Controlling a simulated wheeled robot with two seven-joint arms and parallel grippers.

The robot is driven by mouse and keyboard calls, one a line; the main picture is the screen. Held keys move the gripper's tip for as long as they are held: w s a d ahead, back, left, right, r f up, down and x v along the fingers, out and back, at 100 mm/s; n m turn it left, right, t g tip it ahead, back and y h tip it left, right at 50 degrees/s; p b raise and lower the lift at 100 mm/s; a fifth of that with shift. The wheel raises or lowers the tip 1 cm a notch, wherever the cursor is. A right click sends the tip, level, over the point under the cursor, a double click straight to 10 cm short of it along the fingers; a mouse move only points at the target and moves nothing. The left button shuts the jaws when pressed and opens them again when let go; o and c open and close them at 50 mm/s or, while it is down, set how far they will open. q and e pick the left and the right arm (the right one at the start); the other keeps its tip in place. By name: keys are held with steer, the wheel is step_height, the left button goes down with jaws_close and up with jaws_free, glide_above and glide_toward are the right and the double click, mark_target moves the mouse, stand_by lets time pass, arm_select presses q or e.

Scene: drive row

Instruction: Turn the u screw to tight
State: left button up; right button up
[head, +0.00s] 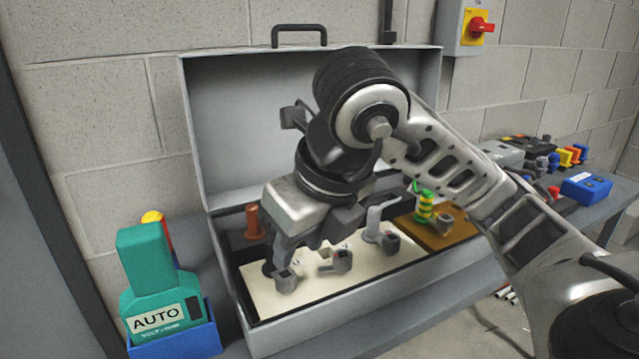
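An open grey case (356,307) stands on the bench, with a cream board (325,290) inside it. Several grey screw-like fittings are on the board: one at the front left (286,281), one in the middle (341,262) and a taller one at the right (376,222). A small dark mark, perhaps a letter u, shows near the front-left fitting. My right gripper (284,262) points down right over the front-left fitting. Its fingers overlap that fitting in view, so I cannot tell whether they grip it. My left gripper is out of view.
An orange post (253,222) stands at the case's back left. A green coiled part (425,206) sits on a brown block (443,237) at the right. A teal AUTO device (150,275) in a blue holder (195,340) is left of the case. The raised lid (235,130) is behind my arm.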

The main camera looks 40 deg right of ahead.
arm_select(q)
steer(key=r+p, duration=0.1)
steer(key=p, duration=0.1)
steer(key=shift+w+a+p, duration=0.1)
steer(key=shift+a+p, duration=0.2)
steer(key=shift+p, duration=0.05)
arm_select(e)
steer(key=v, duration=0.9)
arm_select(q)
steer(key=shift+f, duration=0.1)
